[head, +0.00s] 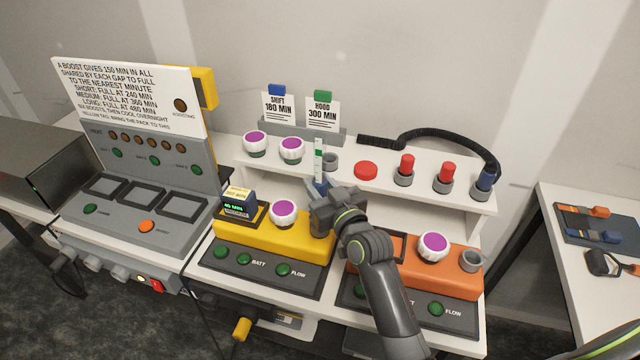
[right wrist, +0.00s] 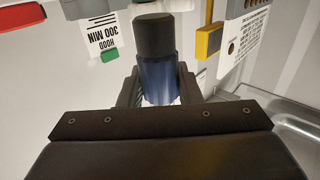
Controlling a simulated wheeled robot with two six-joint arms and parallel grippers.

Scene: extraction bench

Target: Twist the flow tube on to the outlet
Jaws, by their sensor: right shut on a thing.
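My right gripper (head: 335,205) is over the right end of the yellow unit (head: 262,235) and is shut on the flow tube. The tube's pale upper part with green marks (head: 318,160) stands up behind the gripper, with a blue part below it. In the right wrist view the blue tube (right wrist: 158,80) with a dark end (right wrist: 154,35) sits between the fingers. The orange unit (head: 455,283) has a grey outlet (head: 471,260) that is empty. My left gripper is not in view.
A grey charging station (head: 140,200) stands left. A side table (head: 570,255) stands right.

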